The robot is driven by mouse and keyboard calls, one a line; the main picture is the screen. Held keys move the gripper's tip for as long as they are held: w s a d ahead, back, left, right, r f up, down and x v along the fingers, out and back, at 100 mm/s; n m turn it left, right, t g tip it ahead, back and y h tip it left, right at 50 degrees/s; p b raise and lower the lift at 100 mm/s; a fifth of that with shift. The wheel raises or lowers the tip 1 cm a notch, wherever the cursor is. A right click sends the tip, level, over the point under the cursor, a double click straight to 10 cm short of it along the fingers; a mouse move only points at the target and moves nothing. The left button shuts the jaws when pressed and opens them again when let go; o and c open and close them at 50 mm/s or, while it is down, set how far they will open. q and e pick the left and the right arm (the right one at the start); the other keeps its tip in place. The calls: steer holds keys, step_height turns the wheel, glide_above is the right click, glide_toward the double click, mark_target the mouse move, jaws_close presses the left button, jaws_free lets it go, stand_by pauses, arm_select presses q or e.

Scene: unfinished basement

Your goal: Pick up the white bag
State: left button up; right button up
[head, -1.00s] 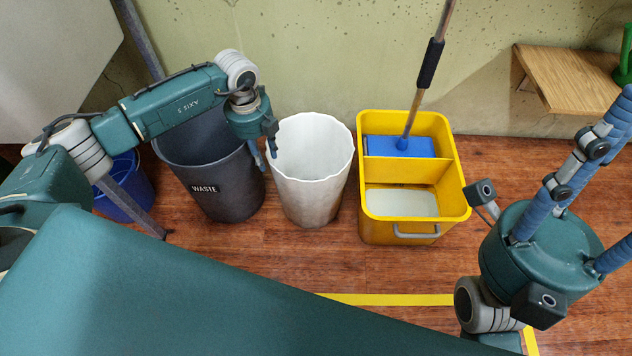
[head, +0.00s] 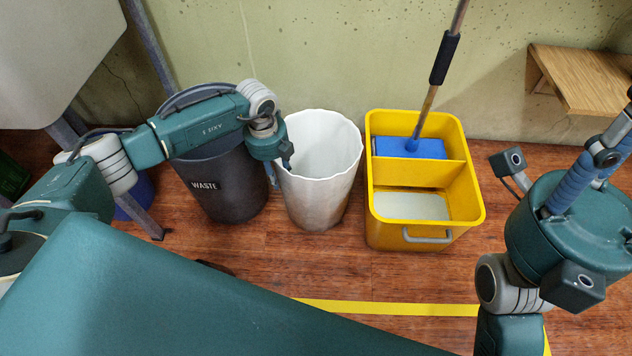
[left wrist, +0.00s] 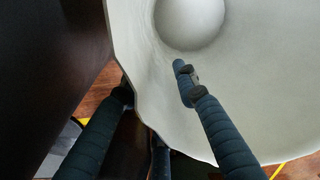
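The white bag (head: 320,200) stands upright on the floor as a tall, open-topped form with a wavy rim. It also shows in the left wrist view (left wrist: 250,70), where I look down into it. My left gripper (head: 281,172) is open at the bag's left rim. In the left wrist view, one finger of it reaches inside the bag and the other fingers are outside, with the rim between them. The inner finger looks apart from the wall. My right gripper (head: 590,170) is at the right edge, its fingers spread and partly cut off, far from the bag.
A dark WASTE bin (head: 228,190) stands close at the bag's left. A yellow mop bucket (head: 425,240) with a blue mop (head: 410,148) stands at its right. A wooden shelf (head: 580,75) is at the back right. Floor in front is clear up to a yellow line (head: 390,308).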

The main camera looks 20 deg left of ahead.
arm_select(q)
jaws_close()
steer(key=shift+r, duration=0.1)
